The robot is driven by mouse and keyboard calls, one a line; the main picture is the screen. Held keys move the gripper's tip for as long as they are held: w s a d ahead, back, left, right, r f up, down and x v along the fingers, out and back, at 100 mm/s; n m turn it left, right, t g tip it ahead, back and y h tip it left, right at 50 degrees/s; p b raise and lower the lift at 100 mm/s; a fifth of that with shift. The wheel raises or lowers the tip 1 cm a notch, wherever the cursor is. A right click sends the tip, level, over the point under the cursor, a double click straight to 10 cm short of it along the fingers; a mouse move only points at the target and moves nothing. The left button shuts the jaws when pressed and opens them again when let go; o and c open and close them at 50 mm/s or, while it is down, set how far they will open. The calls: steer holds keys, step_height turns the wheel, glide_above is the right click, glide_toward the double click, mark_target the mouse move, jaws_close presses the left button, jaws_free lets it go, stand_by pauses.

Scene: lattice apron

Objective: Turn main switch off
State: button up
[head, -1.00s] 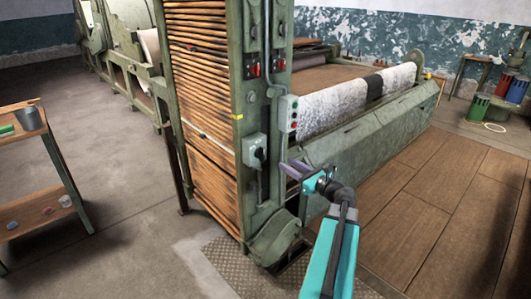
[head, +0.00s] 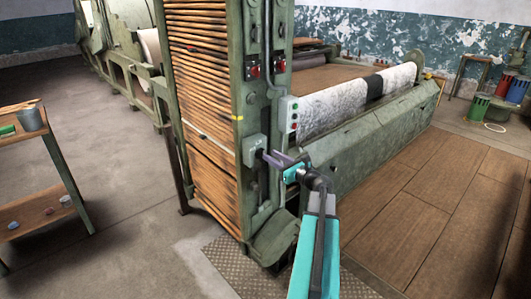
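The main switch looks to be the grey box (head: 254,146) with a dark rotary handle, low on the green machine post. My gripper (head: 270,156) is at the right front of this box, with its purple-grey fingers pointing left toward the handle. The fingers look slightly apart, and I see nothing held between them. The fingertips overlap the handle in the picture and partly hide it. I cannot tell whether they touch it or which way the handle is turned.
A push-button box (head: 291,114) with green and red buttons is above my gripper. Red knobs (head: 252,70) sit higher on the post. A roll of pale fabric (head: 345,103) lies to the right. A wooden shelf cart (head: 40,213) stands at the left, with open floor between.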

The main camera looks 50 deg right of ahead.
mark_target(264, 151)
steer(key=shift+w+d, duration=0.2)
steer(key=shift+w, duration=2.2)
jaws_close()
